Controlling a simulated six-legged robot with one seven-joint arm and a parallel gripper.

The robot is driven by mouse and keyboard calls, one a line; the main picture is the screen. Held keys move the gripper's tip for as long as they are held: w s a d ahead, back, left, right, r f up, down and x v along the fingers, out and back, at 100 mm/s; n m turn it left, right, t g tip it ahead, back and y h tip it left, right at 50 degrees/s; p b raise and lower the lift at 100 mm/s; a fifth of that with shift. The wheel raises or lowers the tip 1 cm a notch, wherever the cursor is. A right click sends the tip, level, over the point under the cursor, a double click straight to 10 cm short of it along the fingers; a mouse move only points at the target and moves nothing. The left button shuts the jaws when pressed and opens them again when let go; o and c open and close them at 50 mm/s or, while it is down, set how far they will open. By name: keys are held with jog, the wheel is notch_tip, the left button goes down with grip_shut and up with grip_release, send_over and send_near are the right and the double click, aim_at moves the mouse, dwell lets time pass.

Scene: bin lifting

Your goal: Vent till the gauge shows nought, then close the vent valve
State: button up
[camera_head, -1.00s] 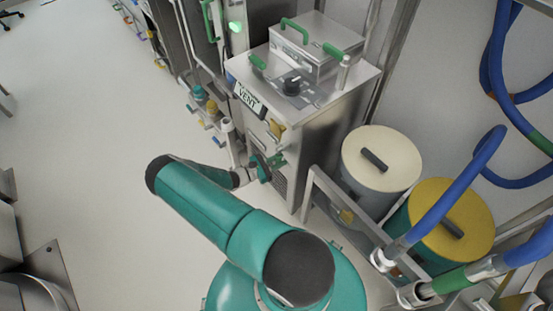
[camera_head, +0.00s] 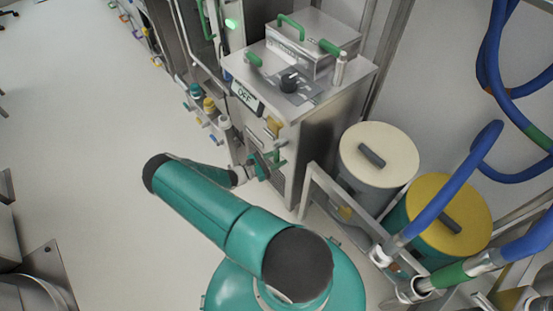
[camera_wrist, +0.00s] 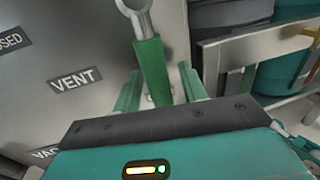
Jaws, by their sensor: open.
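The vent valve handle (camera_wrist: 152,72) is a green lever on a grey metal pivot (camera_wrist: 135,8), on the steel cabinet front. In the wrist view the lever runs down between the two green fingers of my gripper (camera_wrist: 160,88). The fingers stand apart, one on each side, with gaps visible. A VENT label (camera_wrist: 75,79) is to the left of the lever and a partly cut-off label ending in "OSED" (camera_wrist: 10,41) is farther up left. In the head view my gripper (camera_head: 262,165) is at the cabinet front. The cabinet's display (camera_head: 245,97) seems to read OFF. No dial gauge is clearly visible.
A cream-lidded drum (camera_head: 385,180) and a yellow-lidded drum (camera_head: 470,225) stand right behind a metal rail (camera_head: 335,205). Blue hoses (camera_head: 465,180) hang at right. Floor at left is clear.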

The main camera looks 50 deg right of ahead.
jog(key=v, duration=1.3)
jog(key=shift+a, duration=0.4)
jog(key=shift+w, duration=0.15)
jog(key=w+a+r+m+t+y, duration=0.1)
jog(key=a+r+m+y, duration=0.25)
jog(key=r, duration=0.65)
jog(key=w+a+r+m+t+y, duration=0.1)
jog(key=w+a+r+m+y, duration=0.25)
jog(key=r, duration=0.75)
jog(key=s+a+r+m+t+y, duration=0.15)
jog(key=a+r+y, duration=0.35)
jog(key=r, duration=0.5)
jog(key=s+a+r+m+t+y, duration=0.2)
jog(key=s+a+r+t, duration=0.2)
jog(key=r, duration=0.6)
jog(key=s+a+r+m+t+y, duration=0.2)
jog(key=s+a+r+t, duration=0.3)
jog(key=s+a+r, duration=0.3)
jog(key=s+r+m, duration=0.1)
jog(key=s+r, duration=0.2)
jog(key=shift+s, duration=0.2)
